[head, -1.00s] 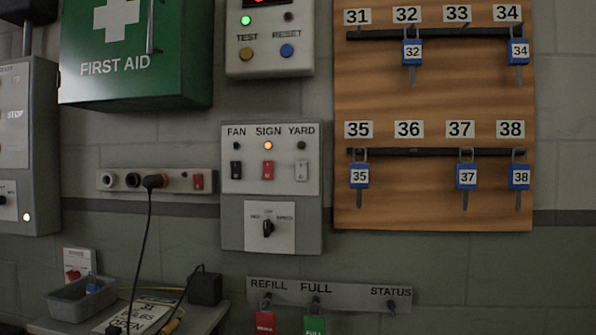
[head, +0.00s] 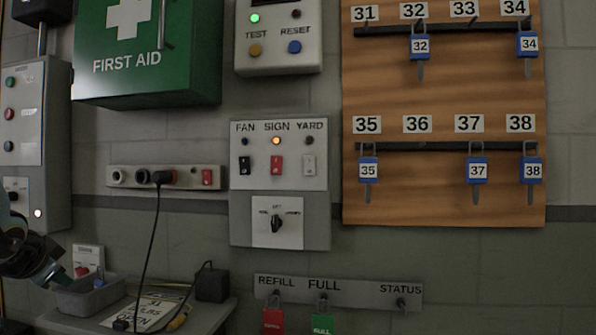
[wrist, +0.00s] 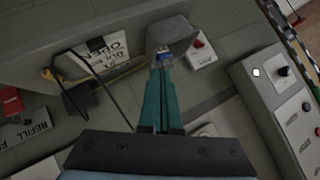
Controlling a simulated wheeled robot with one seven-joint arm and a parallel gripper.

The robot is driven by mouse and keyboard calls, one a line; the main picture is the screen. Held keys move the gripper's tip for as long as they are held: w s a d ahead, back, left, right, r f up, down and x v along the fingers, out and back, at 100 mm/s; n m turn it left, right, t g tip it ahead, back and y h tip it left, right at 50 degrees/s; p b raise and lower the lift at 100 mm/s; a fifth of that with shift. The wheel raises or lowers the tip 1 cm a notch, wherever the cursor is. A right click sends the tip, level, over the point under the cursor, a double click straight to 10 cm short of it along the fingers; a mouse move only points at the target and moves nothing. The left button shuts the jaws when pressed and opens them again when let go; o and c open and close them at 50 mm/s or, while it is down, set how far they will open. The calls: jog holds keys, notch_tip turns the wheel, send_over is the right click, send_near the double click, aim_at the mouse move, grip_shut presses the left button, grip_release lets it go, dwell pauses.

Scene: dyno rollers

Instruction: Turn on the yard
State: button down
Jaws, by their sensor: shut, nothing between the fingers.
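The grey switch panel (head: 318,210) hangs on the wall in the middle of the head view, with switches labelled FAN, SIGN and YARD. The YARD switch (head: 309,166) is pale grey, and its lamp (head: 308,141) is dark. The SIGN switch (head: 277,166) is red with a lit orange lamp (head: 276,141). The FAN switch (head: 244,166) is black with a dark lamp. A rotary knob (head: 276,223) sits below them. My gripper (head: 52,277) is at the lower left, well away from the panel. In the wrist view its teal fingers (wrist: 161,88) are together and empty.
A grey bin (head: 92,298) stands on the bench at lower left, near my gripper. A socket strip (head: 190,177) with a plugged black cable is left of the panel. A key board (head: 440,205) hangs to the right, and a tag rail (head: 360,294) is below.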

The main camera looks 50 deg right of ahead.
jog(key=s+d+r+m+h+b, duration=0.1)
jog(key=s+d+r+m+h, duration=0.1)
jog(key=d+r+m+h, duration=0.75)
jog(key=s+d+r+m+g+h+b, duration=0.1)
jog(key=s+d+r+m+g, duration=0.2)
jog(key=s, duration=0.4)
jog(key=s+d+r+m+g+h, duration=0.2)
jog(key=s+d+r+m+g, duration=0.2)
jog(key=s+d+m+g, duration=0.2)
jog(key=s+d+r+m+g+h+b, duration=0.1)
jog(key=s+d+r+m+g, duration=0.3)
jog(key=s+d+m, duration=0.4)
jog(key=shift+s+d+g+b, duration=0.15)
jog(key=shift+s+g+b, duration=0.25)
jog(key=shift+g, duration=0.2)
jog(key=shift+d, duration=0.1)
jog(key=p, duration=0.4)
send_near(314, 159)
jog(key=s+d, duration=0.3)
jog(key=s, duration=0.1)
jog(key=shift+w+d+r+p, duration=0.25)
jog(key=shift+w+d+p, duration=0.5)
jog(key=shift+w, duration=0.2)
jog(key=shift+w+d, duration=0.35)
jog(key=shift+d, duration=0.2)
